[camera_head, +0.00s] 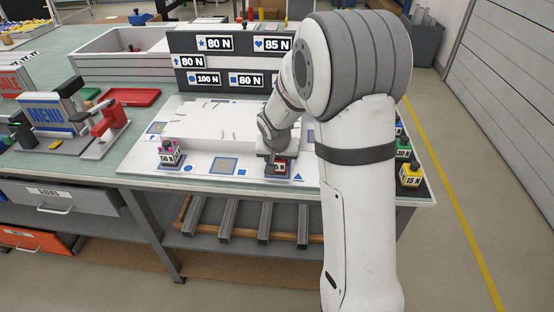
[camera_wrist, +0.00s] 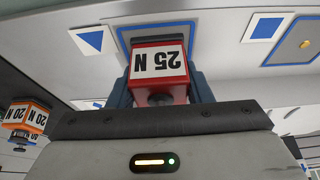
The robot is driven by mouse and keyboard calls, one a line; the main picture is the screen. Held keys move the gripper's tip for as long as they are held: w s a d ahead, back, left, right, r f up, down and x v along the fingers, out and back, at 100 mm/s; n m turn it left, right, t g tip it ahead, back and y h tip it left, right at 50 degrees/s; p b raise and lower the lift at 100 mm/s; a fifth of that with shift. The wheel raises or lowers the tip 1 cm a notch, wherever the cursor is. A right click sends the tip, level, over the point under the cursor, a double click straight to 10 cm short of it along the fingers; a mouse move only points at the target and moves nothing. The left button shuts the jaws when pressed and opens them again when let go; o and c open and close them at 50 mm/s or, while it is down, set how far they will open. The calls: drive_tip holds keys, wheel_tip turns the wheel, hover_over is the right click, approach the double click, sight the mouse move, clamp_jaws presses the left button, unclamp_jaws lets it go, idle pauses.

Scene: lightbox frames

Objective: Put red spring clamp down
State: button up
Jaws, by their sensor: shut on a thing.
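The red spring clamp (camera_wrist: 175,65) is a red block with a white "25 N" label, upside down in the wrist view. My gripper (camera_wrist: 161,82) is shut on it, one dark finger on each side. In the head view the red clamp (camera_head: 280,167) shows at the front of the white board (camera_head: 200,183), mostly covered by my gripper (camera_head: 276,157). I cannot tell whether it touches the board. The board has blue-edged square pads and blue shape marks; a blue triangle (camera_wrist: 90,41) and a blue-framed pad (camera_wrist: 291,43) show near the clamp in the wrist view.
Green (camera_head: 403,150) and yellow (camera_head: 411,175) blocks stand at the right edge. A dark sign panel (camera_head: 225,62) stands behind. An orange "20 N" block (camera_wrist: 27,117) shows in the wrist view.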

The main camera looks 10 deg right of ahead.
drive_tip(key=shift+r, duration=0.1)
drive_tip(key=shift+f, duration=0.2)
drive_tip(key=o, duration=1.2)
drive_tip(key=shift+r, duration=0.1)
drive_tip(key=shift+c, duration=0.2)
drive_tip(key=shift+s+r, duration=0.1)
drive_tip(key=shift+r, duration=0.3)
drive_tip(key=v, duration=1.1)
drive_tip(key=s+d+r+n+g+y, duration=0.1)
drive_tip(key=s+n, duration=0.2)
drive_tip(key=s, duration=2.1)
drive_tip(key=shift+s+r+n+g, duration=0.25)
drive_tip(key=shift+r+n+g, duration=0.05)
